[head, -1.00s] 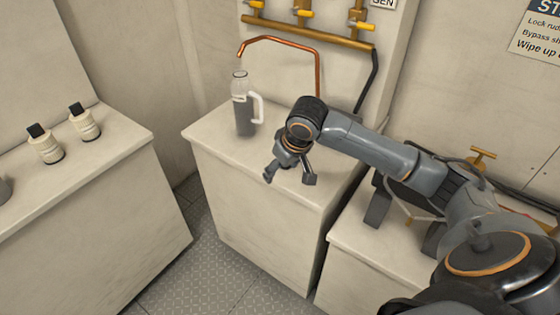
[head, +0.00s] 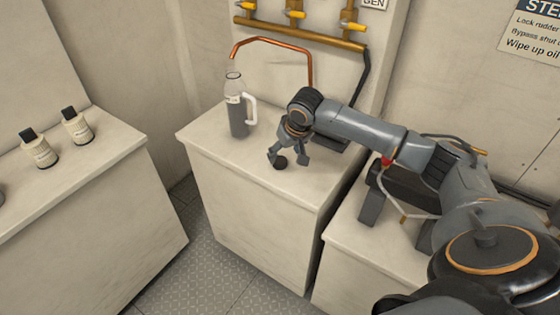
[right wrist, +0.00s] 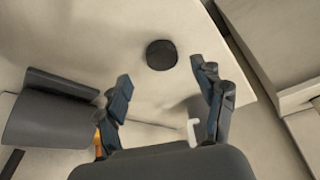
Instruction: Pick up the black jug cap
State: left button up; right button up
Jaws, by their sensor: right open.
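The black jug cap (head: 280,163) is a small round dark disc lying on the pale counter top (head: 215,140). It also shows in the right wrist view (right wrist: 161,55), just beyond the fingertips. My right gripper (head: 287,158) is over the counter with its fingers pointing down around the cap's area. In the right wrist view the gripper (right wrist: 163,77) is open and empty, with the cap lined up between its fingers but not touching them. My left gripper is not in view.
A clear jug (head: 238,110) with dark contents and a white handle stands left of the gripper. A copper pipe (head: 270,42) and yellow-handled valves (head: 294,14) are behind. Two labelled bottles (head: 40,152) (head: 76,128) stand on the left counter (head: 90,190).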

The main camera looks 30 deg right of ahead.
aim_at(280, 160)
jog(key=x, duration=0.4)
jog(key=shift+w+a+f+p, duration=0.1)
jog(key=shift+w+f+p, duration=0.15)
jog(key=shift+w+p, duration=0.1)
jog(key=shift+s, duration=0.1)
jog(key=c, duration=0.8)
